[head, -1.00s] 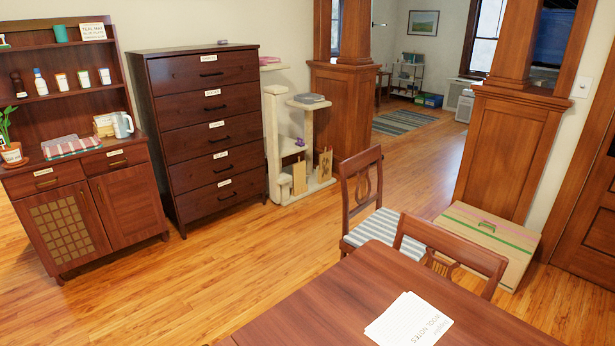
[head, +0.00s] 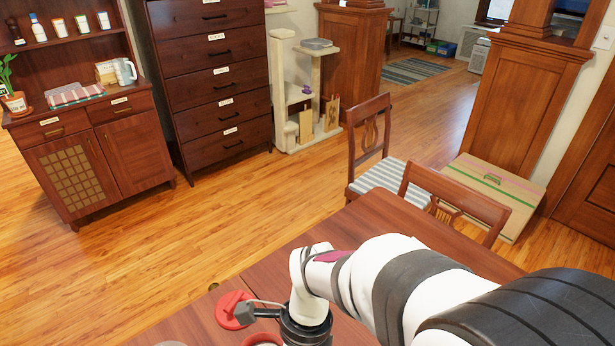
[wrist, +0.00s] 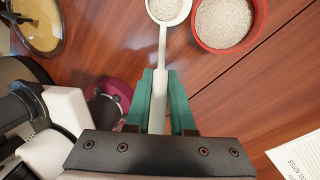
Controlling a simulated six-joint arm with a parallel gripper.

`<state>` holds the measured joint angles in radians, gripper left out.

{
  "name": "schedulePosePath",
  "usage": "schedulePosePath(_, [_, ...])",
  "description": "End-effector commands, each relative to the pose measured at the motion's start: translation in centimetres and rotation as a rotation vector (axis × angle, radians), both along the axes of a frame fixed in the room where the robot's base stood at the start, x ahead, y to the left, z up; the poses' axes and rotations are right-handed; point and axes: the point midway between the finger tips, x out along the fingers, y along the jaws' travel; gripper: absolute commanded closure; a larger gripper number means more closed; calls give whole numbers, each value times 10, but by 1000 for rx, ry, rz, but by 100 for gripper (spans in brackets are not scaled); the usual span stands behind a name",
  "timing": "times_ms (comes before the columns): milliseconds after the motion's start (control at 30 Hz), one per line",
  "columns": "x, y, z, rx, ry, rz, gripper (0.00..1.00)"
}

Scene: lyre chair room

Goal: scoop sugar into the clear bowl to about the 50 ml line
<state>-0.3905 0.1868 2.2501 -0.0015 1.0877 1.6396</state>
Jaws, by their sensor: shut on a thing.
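In the wrist view, my gripper (wrist: 160,100) has its teal fingers shut on the pale handle of a scoop (wrist: 161,55). The scoop's round cup (wrist: 167,9) holds white grains and is cut by the top edge. Beside it on the right is a red-rimmed tub (wrist: 197,25) filled with similar white grains. In the head view, the red tub (head: 262,340) shows only its top at the bottom edge. My gripper's fingers are hidden there. I cannot make out the clear bowl or its 50 ml line for certain.
A round tan thing with a dark rim (wrist: 38,22) lies at upper left in the wrist view. A red lid (head: 233,310) lies on the wooden table (head: 370,222). A notes sheet (wrist: 300,155) is at right. Chairs (head: 370,150) stand behind the table.

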Motion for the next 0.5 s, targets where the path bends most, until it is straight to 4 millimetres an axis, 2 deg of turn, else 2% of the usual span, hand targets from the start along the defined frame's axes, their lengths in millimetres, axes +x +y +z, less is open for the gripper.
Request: schedulePosePath(500, [24, -7, 8, 43, 137, -2, 100])
